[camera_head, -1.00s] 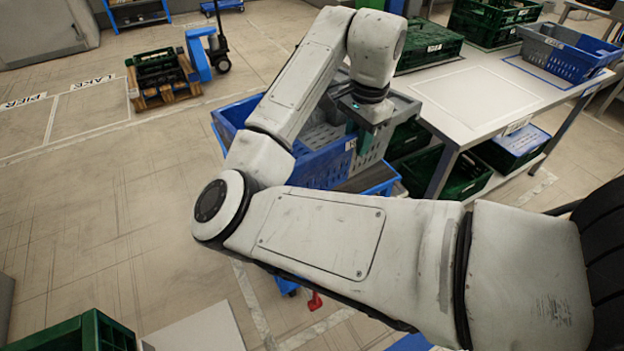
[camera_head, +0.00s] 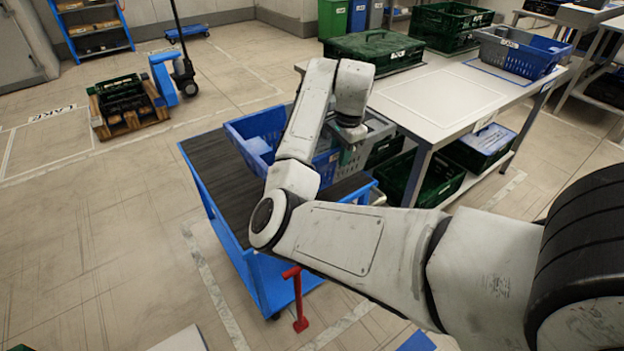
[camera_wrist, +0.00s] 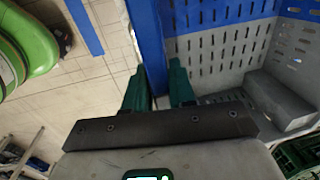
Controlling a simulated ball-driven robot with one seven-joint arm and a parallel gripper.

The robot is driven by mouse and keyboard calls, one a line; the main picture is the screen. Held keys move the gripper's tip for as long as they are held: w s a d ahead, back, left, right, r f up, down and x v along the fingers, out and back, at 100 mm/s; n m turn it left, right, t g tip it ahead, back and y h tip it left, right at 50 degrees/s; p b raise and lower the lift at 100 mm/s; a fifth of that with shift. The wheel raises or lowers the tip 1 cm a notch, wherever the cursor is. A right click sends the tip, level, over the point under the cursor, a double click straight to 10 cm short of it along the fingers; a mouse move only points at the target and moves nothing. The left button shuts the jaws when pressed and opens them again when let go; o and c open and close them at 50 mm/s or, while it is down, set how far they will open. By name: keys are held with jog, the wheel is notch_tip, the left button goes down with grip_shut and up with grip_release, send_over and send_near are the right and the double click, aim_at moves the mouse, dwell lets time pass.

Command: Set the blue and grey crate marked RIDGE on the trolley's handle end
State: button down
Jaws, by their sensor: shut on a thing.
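The blue and grey crate (camera_head: 240,133) has slotted walls, blue at left and grey at right. It is over the far end of the trolley (camera_head: 216,178), which has a dark deck and blue frame. I cannot tell if the crate touches the deck. Its label is too small to read. My gripper (camera_head: 347,157) is shut on the crate's wall at the near right side. In the wrist view my gripper's green fingers (camera_wrist: 158,88) straddle the blue edge of the crate (camera_wrist: 205,55). A grey block (camera_wrist: 283,100) and a blue item (camera_head: 258,146) lie inside it.
A white-topped table (camera_head: 425,120) stands close at right of the crate, with green crates (camera_head: 375,45) and a blue crate (camera_head: 520,60) on it. A red lever (camera_head: 299,300) stands at the trolley's near end. Floor at left is open up to a pallet jack (camera_head: 160,80).

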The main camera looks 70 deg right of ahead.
jog(key=w+f, duration=0.4)
jog(key=w+a+f+b, duration=0.1)
jog(key=w+f, duration=0.1)
jog(key=shift+w+f, duration=0.2)
jog(key=shift+w, duration=0.05)
jog(key=shift+w+a+f, duration=0.1)
jog(key=shift+w+f, duration=0.05)
jog(key=shift+f, duration=1.65)
jog(key=c, duration=0.9)
grip_release()
jog(key=shift+c, duration=0.2)
